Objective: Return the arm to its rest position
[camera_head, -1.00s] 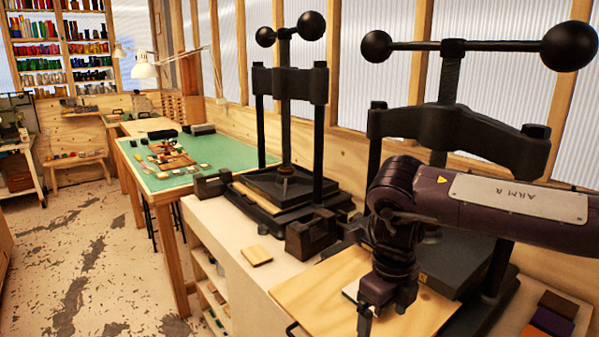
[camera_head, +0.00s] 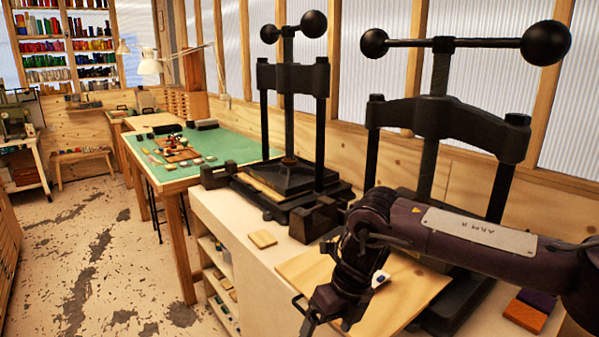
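My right arm (camera_head: 450,226) comes in from the right edge and reaches over the near end of the cream bench. Its gripper (camera_head: 312,312) points down and to the left, beside the left edge of a plywood board (camera_head: 395,295). Its fingers are dark and small, and I cannot make out whether they are apart. I see nothing clearly held in it. My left arm and gripper are out of view.
Two black screw presses (camera_head: 290,175) and (camera_head: 435,120) stand on the cream bench (camera_head: 235,225). A small wood block (camera_head: 262,239) lies near its front edge. Orange and purple blocks (camera_head: 527,312) lie at right. A green-topped table (camera_head: 225,145) stands farther back. The floor at left is clear.

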